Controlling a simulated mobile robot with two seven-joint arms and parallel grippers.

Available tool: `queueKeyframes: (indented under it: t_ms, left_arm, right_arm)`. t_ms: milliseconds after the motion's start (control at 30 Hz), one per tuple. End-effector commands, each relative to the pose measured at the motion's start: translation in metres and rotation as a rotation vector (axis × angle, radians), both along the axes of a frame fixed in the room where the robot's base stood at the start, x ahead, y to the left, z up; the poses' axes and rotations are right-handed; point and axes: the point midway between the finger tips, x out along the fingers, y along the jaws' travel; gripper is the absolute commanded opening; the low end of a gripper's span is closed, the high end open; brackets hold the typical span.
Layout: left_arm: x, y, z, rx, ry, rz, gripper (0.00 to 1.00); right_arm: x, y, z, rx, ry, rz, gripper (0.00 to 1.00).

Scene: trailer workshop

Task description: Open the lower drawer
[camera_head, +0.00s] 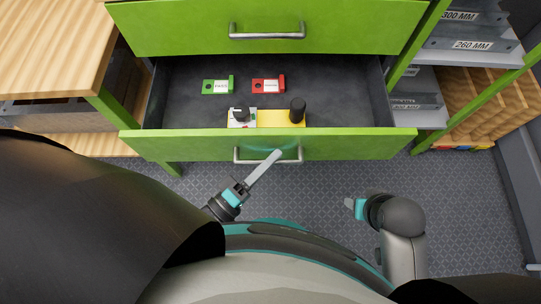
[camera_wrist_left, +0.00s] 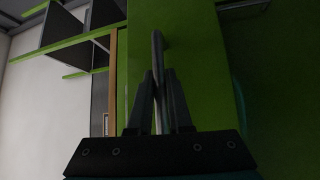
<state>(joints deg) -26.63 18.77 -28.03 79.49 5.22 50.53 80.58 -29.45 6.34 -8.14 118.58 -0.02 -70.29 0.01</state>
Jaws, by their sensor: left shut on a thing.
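The lower drawer (camera_head: 350,144) has a green front and a dark grey inside, and it stands pulled out in the head view. Its metal bar handle (camera_head: 243,158) runs along the front. My left gripper (camera_head: 272,160) is at that handle. In the left wrist view its two fingers (camera_wrist_left: 160,105) are closed around the handle bar (camera_wrist_left: 157,65).
Inside the lower drawer are a green item (camera_head: 216,87), a red item (camera_head: 267,86) and a white and yellow item with black knobs (camera_head: 272,118). A wooden table (camera_head: 55,50) stands left. Shelves (camera_head: 466,60) stand right. The patterned floor (camera_head: 320,185) is clear before the drawer.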

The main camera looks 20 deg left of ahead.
Motion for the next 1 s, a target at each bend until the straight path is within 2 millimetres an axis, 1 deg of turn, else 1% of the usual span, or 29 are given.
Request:
queueKeyframes:
  t_ms: [67,100,200,667,767,867,933,1000]
  left_arm:
    - [0.0,0.001,-0.001,0.002,0.001,0.001,0.0]
    - [0.0,0.001,-0.001,0.002,0.001,0.001,0.21]
    - [0.0,0.001,-0.001,0.002,0.001,0.001,0.3]
    - [0.0,0.0,0.0,0.0,0.001,0.0,0.3]
    - [-0.003,0.002,-0.001,0.0,0.002,0.0,0.3]
    - [-0.013,0.008,-0.003,0.002,0.005,-0.001,0.3]
    - [-0.024,0.014,-0.004,0.004,0.006,-0.001,0.3]
    - [-0.038,0.022,-0.007,0.003,0.007,0.0,0.3]
  right_arm:
    - [0.0,0.0,0.0,0.0,0.0,0.0,0.5]
    - [0.0,0.0,0.0,0.0,0.0,0.0,0.5]
    - [0.0,0.0,0.0,0.0,0.0,0.0,0.5]
    - [0.0,0.0,0.0,0.001,0.0,0.0,0.5]
    - [0.0,0.0,0.001,0.001,0.0,0.0,0.5]
    - [0.001,0.0,0.002,0.002,-0.005,0.0,0.5]
    - [0.0,0.0,0.001,0.002,-0.005,0.0,0.5]
    - [-0.003,-0.001,-0.005,-0.002,0.009,0.0,0.5]
